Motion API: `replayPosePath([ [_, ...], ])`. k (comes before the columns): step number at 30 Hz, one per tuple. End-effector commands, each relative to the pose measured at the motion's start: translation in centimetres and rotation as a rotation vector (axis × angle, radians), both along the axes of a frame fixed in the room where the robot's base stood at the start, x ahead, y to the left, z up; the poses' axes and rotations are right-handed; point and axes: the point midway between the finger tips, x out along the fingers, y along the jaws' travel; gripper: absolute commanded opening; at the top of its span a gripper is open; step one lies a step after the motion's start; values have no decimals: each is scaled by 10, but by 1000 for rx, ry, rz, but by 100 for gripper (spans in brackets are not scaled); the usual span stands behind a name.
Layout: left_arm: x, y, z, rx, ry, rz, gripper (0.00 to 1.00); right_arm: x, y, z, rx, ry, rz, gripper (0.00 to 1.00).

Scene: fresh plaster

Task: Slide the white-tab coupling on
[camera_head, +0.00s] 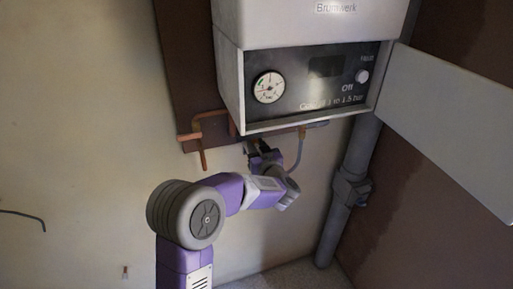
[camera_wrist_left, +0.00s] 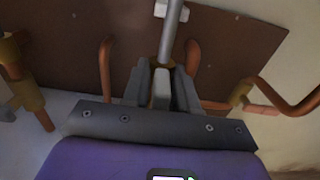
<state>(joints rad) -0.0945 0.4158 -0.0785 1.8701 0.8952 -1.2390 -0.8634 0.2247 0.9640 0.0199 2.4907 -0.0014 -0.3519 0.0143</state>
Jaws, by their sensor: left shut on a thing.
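My left gripper (camera_head: 257,147) is under the boiler in the head view, its arm rising from below. In the left wrist view its two dark fingers (camera_wrist_left: 162,88) are shut on a pale, light-grey piece, which I take to be the coupling (camera_wrist_left: 161,80). A brass-coloured ring shows just beyond it, and a straight grey tube (camera_wrist_left: 171,38) runs up from there. A small white piece (camera_wrist_left: 162,10) sits on the tube near the top edge. I cannot tell how the coupling and tube meet. My right gripper is in neither view.
The boiler (camera_head: 268,58) hangs above, with a gauge and an open flap (camera_head: 450,120) to the right. Copper pipes (camera_head: 203,158) stick out at left, close to my arm. A thin grey hose (camera_head: 299,153) hangs just right of the gripper. A thick grey pipe (camera_head: 345,190) stands further right.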

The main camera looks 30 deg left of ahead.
Motion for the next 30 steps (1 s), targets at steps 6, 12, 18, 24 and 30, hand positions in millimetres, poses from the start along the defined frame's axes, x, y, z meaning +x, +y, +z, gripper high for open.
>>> replayPosePath([
  [6, 0, 0, 5, 5, -7, 1, 0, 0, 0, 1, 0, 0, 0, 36],
  [12, 0, 0, 6, 6, -9, 0, 40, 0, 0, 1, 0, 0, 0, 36],
  [18, 0, 0, 4, 4, -6, 0, 40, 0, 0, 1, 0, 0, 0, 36],
  [24, -7, -10, 4, 3, -5, -2, 40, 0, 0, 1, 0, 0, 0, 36],
  [30, -30, -37, 5, 4, -6, -5, 40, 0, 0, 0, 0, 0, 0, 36],
])
